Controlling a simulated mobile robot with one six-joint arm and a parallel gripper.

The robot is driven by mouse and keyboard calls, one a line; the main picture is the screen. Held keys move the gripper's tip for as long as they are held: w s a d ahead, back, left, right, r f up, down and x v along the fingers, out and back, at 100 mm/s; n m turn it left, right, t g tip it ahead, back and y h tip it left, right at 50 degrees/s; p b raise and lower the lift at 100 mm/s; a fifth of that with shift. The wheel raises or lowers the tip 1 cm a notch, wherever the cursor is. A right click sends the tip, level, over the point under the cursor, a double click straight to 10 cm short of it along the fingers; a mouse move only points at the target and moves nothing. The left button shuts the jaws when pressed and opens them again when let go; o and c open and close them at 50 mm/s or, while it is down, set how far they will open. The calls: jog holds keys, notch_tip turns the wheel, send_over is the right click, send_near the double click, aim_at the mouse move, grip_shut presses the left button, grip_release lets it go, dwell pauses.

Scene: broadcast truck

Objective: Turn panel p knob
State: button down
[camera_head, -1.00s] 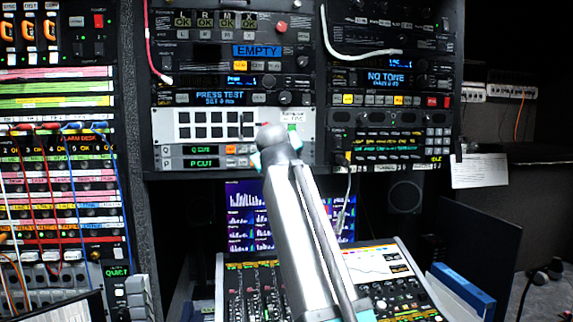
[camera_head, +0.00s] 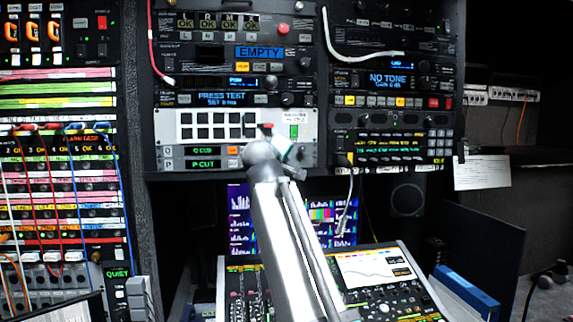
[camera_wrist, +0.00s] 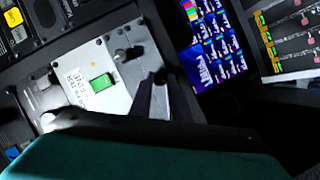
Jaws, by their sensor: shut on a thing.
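The narrow panel has a green Q CUE line (camera_head: 203,150) above a P CUT line (camera_head: 203,164) in the head view. My arm covers its middle. In the wrist view a dark knob (camera_wrist: 122,54) stands clear on the grey panel, beside my gripper. My gripper (camera_wrist: 157,92) is at the panel's right end, its two dark fingers close together, shut on a knob that they mostly hide. In the head view my gripper (camera_head: 297,156) is partly hidden behind my own wrist. I cannot read the knob's turn angle.
A silver panel (camera_head: 213,139) with dark square buttons and a lit green button (camera_head: 294,131) sits just above. Below is a sloped console (camera_head: 345,250) with a screen. A hanging cable (camera_head: 347,190) is close to the right. Rack units crowd above and right.

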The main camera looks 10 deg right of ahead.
jog(key=shift+r, duration=0.15)
jog(key=c, duration=1.7)
grip_release()
jog(key=shift+w, duration=0.1)
jog(key=shift+o, duration=0.2)
jog(key=b+v, duration=0.3)
jog(key=v, duration=1.1)
jog(key=shift+f, duration=0.2)
